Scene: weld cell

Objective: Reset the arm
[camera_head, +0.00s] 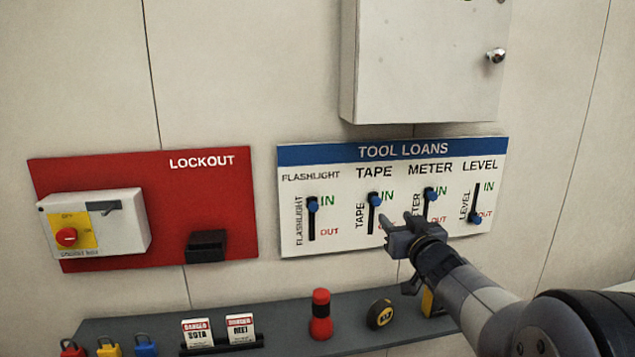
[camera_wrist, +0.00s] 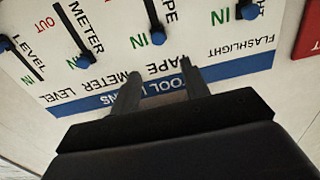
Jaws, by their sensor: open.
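My gripper (camera_head: 390,232) is open and empty in front of the lower middle of the white tool loans board (camera_head: 345,242), below the tape and meter sliders. Its two fingers (camera_wrist: 158,85) point at the board in the wrist view, where the lettering appears upside down. I cannot tell whether the fingertips touch the board. The blue knobs of the flashlight (camera_head: 312,205), tape (camera_head: 374,199) and meter (camera_head: 430,194) sliders stand up by IN. The level knob (camera_head: 474,217) is down by OUT. My gripper partly hides the meter lettering.
A red lockout board (camera_head: 120,172) with a switch box (camera_head: 120,225) and a black holder (camera_head: 206,246) is at left. A white cabinet (camera_head: 420,60) juts out above. A grey shelf (camera_head: 285,335) below holds padlocks, tags, a red flashlight (camera_head: 320,313) and a tape measure (camera_head: 380,313).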

